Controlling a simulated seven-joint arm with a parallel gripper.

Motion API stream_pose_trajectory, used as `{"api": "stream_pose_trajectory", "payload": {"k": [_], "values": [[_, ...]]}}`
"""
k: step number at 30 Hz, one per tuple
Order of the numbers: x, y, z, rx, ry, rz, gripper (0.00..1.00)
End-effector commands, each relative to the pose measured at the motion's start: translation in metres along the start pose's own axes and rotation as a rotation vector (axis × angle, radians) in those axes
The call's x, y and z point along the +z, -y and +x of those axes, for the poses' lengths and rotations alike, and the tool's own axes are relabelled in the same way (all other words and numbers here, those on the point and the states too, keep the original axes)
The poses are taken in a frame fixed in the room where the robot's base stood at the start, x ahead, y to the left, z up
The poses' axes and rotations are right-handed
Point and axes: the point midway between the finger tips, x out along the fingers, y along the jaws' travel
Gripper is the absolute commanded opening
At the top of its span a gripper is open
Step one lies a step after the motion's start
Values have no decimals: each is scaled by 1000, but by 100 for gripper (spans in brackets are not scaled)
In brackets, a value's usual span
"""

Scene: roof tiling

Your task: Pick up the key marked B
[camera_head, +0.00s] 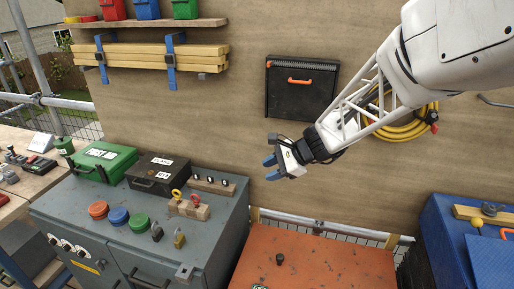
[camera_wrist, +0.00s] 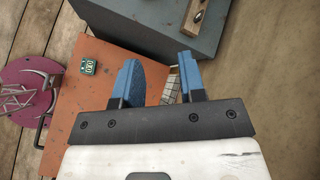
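A yellow key (camera_head: 176,195) and a red key (camera_head: 196,199) stand upright in a wooden block (camera_head: 190,211) on the grey cabinet (camera_head: 224,212); any letters on them are too small to read. My gripper (camera_head: 271,167) is in the air to the right of and above the cabinet, apart from the keys. In the wrist view its blue fingers (camera_wrist: 159,72) are spread with nothing between them.
A wooden strip with black knobs (camera_head: 212,185) lies at the cabinet's back right. Padlocks (camera_head: 179,238) and coloured round buttons (camera_head: 118,216) are in front. An orange-red table (camera_head: 315,265) stands to the right.

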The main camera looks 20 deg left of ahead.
Motion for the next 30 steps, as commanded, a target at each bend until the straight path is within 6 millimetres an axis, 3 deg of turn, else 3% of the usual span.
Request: {"api": "stream_pose_trajectory", "payload": {"k": [9, 18, 24, 30], "values": [[-18, 50, 88, -68, 123, 243, 37], [-37, 83, 172, -124, 223, 474, 37], [-47, 94, 209, -148, 262, 577, 37], [-49, 98, 220, -157, 276, 611, 37]]}}
